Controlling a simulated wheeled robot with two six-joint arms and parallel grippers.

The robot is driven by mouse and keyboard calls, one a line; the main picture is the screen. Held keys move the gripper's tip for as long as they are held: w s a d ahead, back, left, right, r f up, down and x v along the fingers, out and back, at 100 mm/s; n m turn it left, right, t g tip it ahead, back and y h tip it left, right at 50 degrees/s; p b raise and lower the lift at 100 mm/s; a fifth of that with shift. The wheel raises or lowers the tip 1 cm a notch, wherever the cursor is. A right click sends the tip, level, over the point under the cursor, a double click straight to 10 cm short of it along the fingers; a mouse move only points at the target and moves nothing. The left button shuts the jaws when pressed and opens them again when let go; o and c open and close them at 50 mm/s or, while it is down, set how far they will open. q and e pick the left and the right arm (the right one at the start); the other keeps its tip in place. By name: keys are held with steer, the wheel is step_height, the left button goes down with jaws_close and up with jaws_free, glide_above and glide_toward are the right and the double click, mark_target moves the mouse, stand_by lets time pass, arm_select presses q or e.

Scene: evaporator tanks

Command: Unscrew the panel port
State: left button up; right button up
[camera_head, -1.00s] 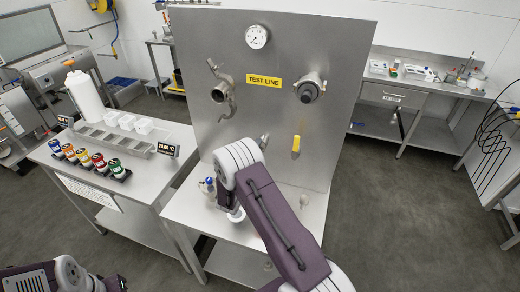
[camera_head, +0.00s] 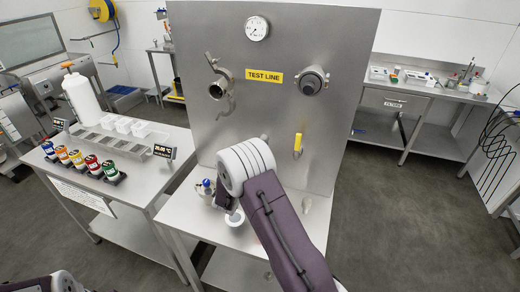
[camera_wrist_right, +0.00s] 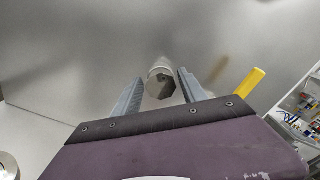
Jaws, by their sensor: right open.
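The panel port (camera_wrist_right: 161,82) is a short grey metal cylinder with an angular front end. It sticks out of the steel panel in the right wrist view. My right gripper (camera_wrist_right: 160,77) is open, with one finger to each side of the port. I cannot tell whether either finger touches it. In the head view a small part of a metal fitting (camera_head: 264,138) shows on the panel (camera_head: 355,60) just above my right arm, which hides the right gripper. Of my left arm only a piece shows at the lower left; its gripper is out of view.
A yellow handle (camera_head: 298,143) is right of the port, also in the right wrist view (camera_wrist_right: 246,92). Higher up are a clamp fitting (camera_head: 220,84), a capped pipe (camera_head: 312,81) and a gauge (camera_head: 256,28). A small blue-topped item (camera_head: 207,186) stands on the bench left of my right arm.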

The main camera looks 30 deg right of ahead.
arm_select(q)
step_height(320, 180, down, 5)
steer(key=b, duration=0.4)
steer(key=shift+r, duration=0.1)
arm_select(e)
steer(key=m, duration=0.4)
steer(key=shift+s, duration=0.1)
jaws_close()
arm_select(q)
step_height(320, 180, up, 3)
steer(key=p, duration=0.3)
arm_select(e)
steer(key=n, duration=0.3)
steer(key=shift+a+f+n, duration=0.1)
steer(key=shift+n, duration=0.3)
steer(key=shift+a, duration=0.1)
steer(key=shift+v, duration=1.1)
